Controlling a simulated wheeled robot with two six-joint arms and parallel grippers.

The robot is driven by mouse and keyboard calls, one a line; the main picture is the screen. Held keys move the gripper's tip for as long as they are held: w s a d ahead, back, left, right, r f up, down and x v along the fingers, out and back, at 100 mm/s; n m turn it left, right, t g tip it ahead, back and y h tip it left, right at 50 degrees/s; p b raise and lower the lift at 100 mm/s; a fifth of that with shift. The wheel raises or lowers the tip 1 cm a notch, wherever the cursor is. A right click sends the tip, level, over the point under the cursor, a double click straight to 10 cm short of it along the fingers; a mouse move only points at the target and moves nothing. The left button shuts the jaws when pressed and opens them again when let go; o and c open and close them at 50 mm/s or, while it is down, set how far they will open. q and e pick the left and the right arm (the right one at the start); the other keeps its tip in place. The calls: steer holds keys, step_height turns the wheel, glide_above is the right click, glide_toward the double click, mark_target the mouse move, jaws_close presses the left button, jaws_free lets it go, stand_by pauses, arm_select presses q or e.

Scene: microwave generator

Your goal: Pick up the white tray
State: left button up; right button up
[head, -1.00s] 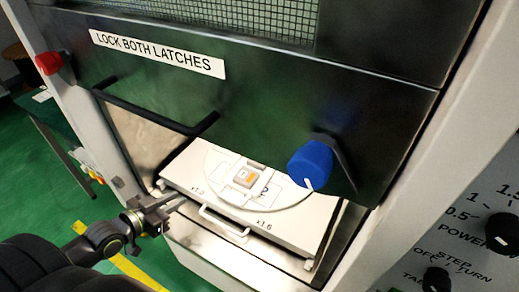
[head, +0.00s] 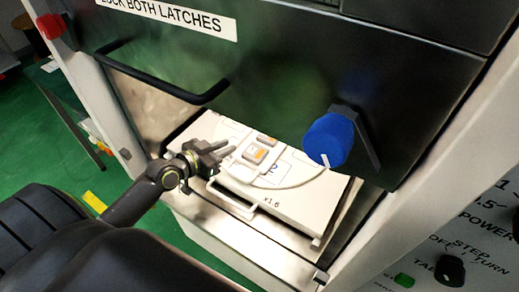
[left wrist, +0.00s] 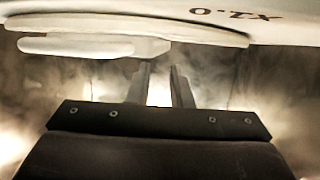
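The white tray (head: 312,205) lies in the open lower bay of the machine, with a round plate on top and a loop handle (head: 238,203) at its front edge. My left gripper (head: 228,152) appears over the tray's left front part in the head view, hiding part of it. Its two fingers are apart with nothing between them. In the left wrist view the tray's front edge (left wrist: 240,38) and handle (left wrist: 95,46) lie just beyond the fingertips (left wrist: 160,70). I cannot tell whether they touch. My right gripper is not in view.
Small blocks with an orange-faced one (head: 254,155) sit on the round plate. The raised dark door (head: 250,60) with its black bar handle (head: 165,90) and blue latch knob (head: 329,138) hangs above the bay. A control panel (head: 450,240) stands at right.

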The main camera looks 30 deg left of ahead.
mark_target(239, 146)
arm_select(q)
steer(key=shift+p+x, duration=0.55)
steer(key=shift+x, duration=2.4)
steer(key=shift+a, duration=0.1)
jaws_close()
steer(key=shift+r, duration=0.15)
